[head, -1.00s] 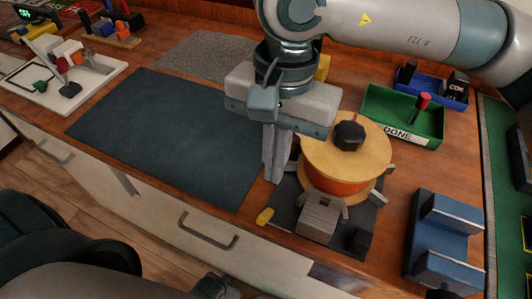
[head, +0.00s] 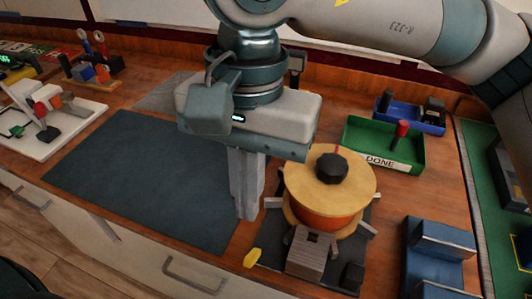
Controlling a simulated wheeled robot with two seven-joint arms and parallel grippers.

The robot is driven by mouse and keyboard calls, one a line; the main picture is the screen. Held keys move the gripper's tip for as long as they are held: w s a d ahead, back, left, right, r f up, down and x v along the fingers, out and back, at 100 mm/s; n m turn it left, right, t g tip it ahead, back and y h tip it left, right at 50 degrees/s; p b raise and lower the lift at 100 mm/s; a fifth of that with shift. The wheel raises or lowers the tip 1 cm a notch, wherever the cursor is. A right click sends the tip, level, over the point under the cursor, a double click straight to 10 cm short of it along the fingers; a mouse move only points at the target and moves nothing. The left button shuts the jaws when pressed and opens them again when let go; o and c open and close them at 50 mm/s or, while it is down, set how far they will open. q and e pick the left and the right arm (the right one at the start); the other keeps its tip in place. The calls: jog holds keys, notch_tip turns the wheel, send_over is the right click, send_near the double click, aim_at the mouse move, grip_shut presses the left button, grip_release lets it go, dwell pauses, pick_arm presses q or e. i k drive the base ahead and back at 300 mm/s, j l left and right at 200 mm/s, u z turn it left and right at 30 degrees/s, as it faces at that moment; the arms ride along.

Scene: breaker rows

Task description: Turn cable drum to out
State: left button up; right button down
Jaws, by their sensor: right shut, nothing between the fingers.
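The cable drum (head: 352,181) has tan wooden flanges, orange cable around its middle and a black knob (head: 331,168) on top. It stands on a dark base plate (head: 272,250) with a grey block (head: 308,254) in front and a yellow piece (head: 252,258) at the left corner. No readable "out" mark shows. My right gripper (head: 247,212) points down just left of the drum, with its fingers together and empty. It appears apart from the drum. The lower tips are near the base plate's left edge. My left gripper is not in view.
A green tray (head: 412,166) marked DONE, holding a red-handled thing, and a blue tray (head: 430,123) stand behind right. A blue stand (head: 437,240) is at the right. A dark mat (head: 130,180) lies clear at left; a white board (head: 75,125) with parts is beyond.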

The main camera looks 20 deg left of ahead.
aim_at(330, 193)
jog(key=k, duration=1.5)
